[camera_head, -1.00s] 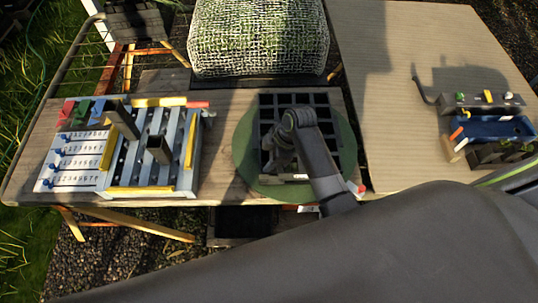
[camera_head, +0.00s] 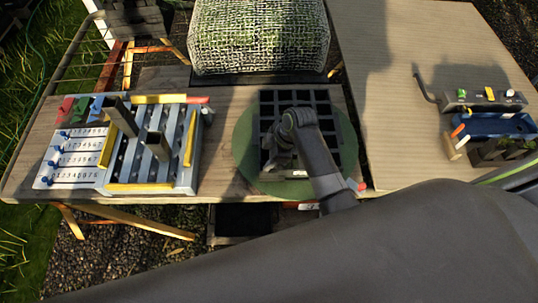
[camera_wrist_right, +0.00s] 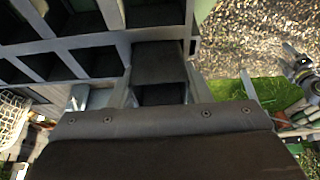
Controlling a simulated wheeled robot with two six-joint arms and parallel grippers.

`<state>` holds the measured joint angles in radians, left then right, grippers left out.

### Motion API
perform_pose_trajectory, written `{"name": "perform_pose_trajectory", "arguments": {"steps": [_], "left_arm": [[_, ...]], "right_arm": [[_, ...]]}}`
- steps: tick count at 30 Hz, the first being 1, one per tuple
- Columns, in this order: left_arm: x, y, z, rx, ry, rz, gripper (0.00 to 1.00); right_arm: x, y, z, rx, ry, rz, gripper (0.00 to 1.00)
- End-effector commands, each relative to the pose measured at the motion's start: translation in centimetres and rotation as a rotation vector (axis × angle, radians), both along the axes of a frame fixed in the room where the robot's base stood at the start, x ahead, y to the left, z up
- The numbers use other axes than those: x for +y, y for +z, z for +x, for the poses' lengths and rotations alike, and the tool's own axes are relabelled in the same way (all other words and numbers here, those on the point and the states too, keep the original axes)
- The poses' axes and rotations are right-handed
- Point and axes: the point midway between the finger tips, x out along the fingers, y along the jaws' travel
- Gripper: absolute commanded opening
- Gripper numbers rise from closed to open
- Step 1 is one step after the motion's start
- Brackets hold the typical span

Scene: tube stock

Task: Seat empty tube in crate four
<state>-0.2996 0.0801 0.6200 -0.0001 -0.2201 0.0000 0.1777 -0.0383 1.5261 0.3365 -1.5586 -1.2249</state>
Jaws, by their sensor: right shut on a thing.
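A dark crate (camera_head: 322,97) with a grid of square cells sits on a round green turntable (camera_head: 347,143). Its pale cell walls show in the right wrist view (camera_wrist_right: 101,41). My right gripper (camera_head: 275,158) is over the crate's near left part, its tips hidden by the wrist. In the right wrist view my right gripper (camera_wrist_right: 161,88) is shut on a dark square tube (camera_wrist_right: 160,62) among the crate's cells; I cannot tell how deep it sits. Other dark square tubes (camera_head: 121,116) stand in the rack on the left. My left gripper is not in view. No crate number is legible.
The grey and yellow rack (camera_head: 148,187) with a numbered peg board (camera_head: 75,160) fills the left of the table. A mesh-covered block (camera_head: 260,38) stands behind the crate. A blue tray (camera_head: 490,125) lies right. The right table (camera_head: 400,90) is mostly clear.

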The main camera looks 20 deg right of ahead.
Motion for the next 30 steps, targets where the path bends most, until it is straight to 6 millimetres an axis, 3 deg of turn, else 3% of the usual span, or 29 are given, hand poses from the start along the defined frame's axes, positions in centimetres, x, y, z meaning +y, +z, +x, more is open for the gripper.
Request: {"name": "perform_pose_trajectory", "arguments": {"steps": [1, 16, 17, 21, 30], "left_arm": [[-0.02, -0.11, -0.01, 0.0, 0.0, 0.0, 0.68], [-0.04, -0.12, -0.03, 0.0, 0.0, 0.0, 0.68], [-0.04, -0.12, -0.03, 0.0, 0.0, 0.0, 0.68], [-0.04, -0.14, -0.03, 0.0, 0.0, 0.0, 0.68], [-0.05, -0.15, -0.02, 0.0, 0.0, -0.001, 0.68]], "right_arm": [[-0.21, -1.0, -0.71, 0.023, -0.001, -0.006, 0.23], [-0.27, -1.6, -0.73, 0.022, 0.001, -0.009, 0.23], [-0.28, -1.61, -0.73, 0.022, 0.001, -0.009, 0.48], [-0.26, -1.62, -0.73, 0.023, 0.002, -0.009, 0.66], [-0.2, -1.62, -0.78, 0.026, 0.001, -0.008, 0.69]]}}
